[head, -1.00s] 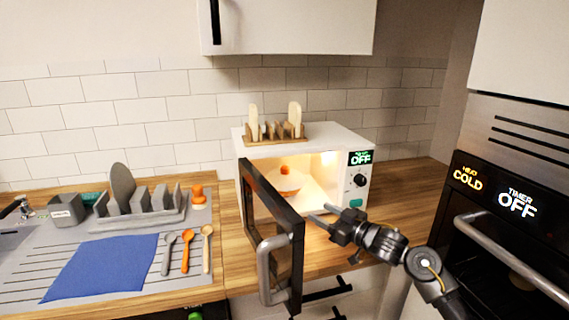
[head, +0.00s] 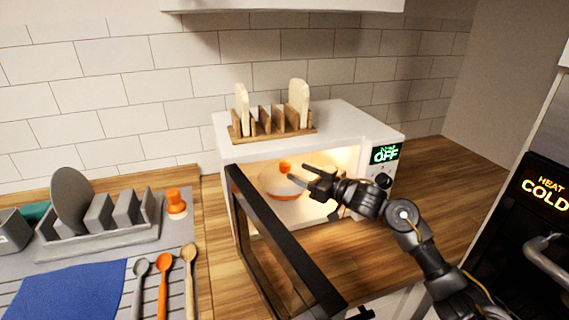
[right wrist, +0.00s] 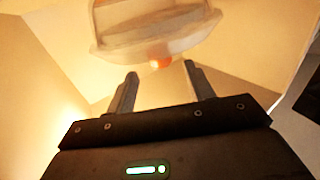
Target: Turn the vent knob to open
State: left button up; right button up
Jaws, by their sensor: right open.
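A small orange knob (head: 285,167) sits on top of a pale round covered dish (head: 284,188) inside the lit microwave. In the right wrist view the orange knob (right wrist: 163,62) shows beyond the fingertips, roughly between them, and looks partly covered by the dish. My right gripper (head: 314,176) is open, at the microwave's opening, just right of the knob and apart from it. Its two fingers (right wrist: 160,75) show with nothing between them. My left gripper is not in view.
The microwave (head: 345,125) has its dark door (head: 280,250) swung open toward me, left of my right arm. A wooden rack with bread slices (head: 272,130) stands on top.

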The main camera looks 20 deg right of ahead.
aim_at(288, 166)
jog(key=p+x, duration=0.1)
jog(key=x, duration=0.4)
jog(key=shift+w+a+r, duration=0.1)
jog(key=shift+w+a, duration=0.05)
jog(key=shift+w, duration=0.05)
jog(key=shift+w+a, duration=0.35)
jog(key=shift+w, duration=0.15)
jog(key=c, duration=1)
jog(key=shift+o, duration=0.2)
jog(key=shift+a+m+t+h+p, duration=0.15)
jog(key=shift+m+t+h+p, duration=0.25)
jog(key=shift+h+p, duration=0.3)
jog(key=shift+m+t+h, duration=0.4)
jog(key=shift+m+h, duration=0.1)
jog(key=shift+h, duration=0.2)
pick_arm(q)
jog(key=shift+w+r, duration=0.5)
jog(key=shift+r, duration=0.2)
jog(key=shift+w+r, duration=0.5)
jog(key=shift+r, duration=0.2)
pick_arm(e)
jog(key=shift+m+t+h, duration=0.6)
jog(key=shift+m+h, duration=0.6)
jog(key=shift+h, duration=0.5)
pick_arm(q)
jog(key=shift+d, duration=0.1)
pick_arm(e)
jog(key=o, duration=1)
jog(key=shift+c, duration=0.2)
